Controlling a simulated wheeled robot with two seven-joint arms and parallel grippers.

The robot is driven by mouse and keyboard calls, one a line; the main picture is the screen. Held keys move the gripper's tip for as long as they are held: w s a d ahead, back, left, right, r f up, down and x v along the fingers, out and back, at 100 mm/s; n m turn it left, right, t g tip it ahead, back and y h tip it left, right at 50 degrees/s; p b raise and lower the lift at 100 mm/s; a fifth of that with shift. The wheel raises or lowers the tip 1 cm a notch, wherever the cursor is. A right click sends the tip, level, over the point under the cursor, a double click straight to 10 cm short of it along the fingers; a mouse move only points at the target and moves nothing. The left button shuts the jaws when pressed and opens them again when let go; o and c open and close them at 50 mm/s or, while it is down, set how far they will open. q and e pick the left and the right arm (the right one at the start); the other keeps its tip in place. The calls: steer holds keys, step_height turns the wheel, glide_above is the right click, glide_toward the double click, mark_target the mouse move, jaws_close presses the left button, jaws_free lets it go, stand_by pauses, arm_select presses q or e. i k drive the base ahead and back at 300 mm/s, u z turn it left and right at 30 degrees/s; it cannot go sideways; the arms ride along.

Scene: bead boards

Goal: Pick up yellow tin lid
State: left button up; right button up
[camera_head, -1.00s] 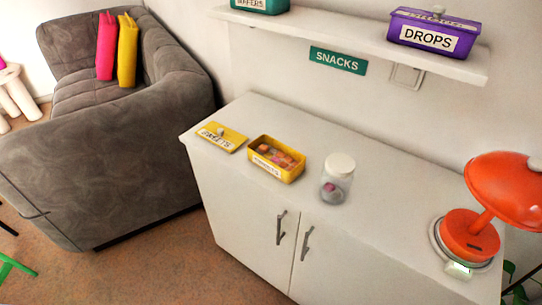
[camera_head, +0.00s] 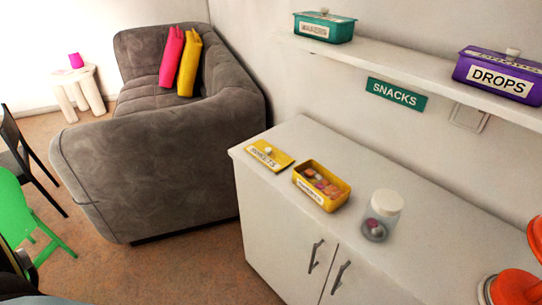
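The yellow tin lid (camera_head: 269,156) lies flat near the left end of the white cabinet top, with a pale round knob and a white label facing up. The open yellow tin (camera_head: 321,186) stands just to its right, apart from it, with several orange and pinkish sweets inside. Neither of my grippers shows in the head view, and nothing is touching the lid.
A clear jar (camera_head: 381,215) with a white lid stands right of the tin. An orange lamp (camera_head: 515,287) is at the right edge. A shelf (camera_head: 420,82) above holds a teal tin (camera_head: 324,27) and a purple tin (camera_head: 499,75). A grey sofa (camera_head: 150,175) and green chair (camera_head: 35,215) are left.

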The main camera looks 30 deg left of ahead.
mark_target(272, 157)
steer(key=u, duration=2.35)
steer(key=i, duration=1.4)
steer(key=z, duration=3.4)
